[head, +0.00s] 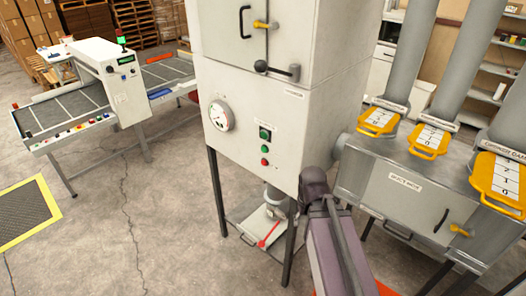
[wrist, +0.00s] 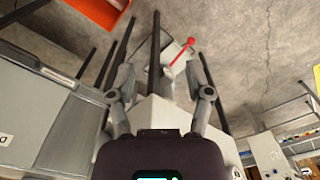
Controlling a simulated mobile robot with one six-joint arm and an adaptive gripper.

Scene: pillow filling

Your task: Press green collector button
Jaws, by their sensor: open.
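The white collector cabinet (head: 240,110) stands on dark legs in the middle of the head view. Its front carries a dark-framed green switch (head: 264,132), a small green button (head: 265,149) below it and a red button (head: 264,162) lowest. My arm comes up from the bottom, its dark end to the lower right of the buttons; the fingers cannot be made out there. In the wrist view my gripper (wrist: 164,84) is open, with nothing between its fingertips.
A round gauge (head: 221,116) sits left of the buttons. A red handle (head: 268,234) is under the cabinet. A grey duct box (head: 390,190) with yellow gates (head: 429,136) adjoins on the right. A conveyor table (head: 75,125) stands left. Floor is open in front left.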

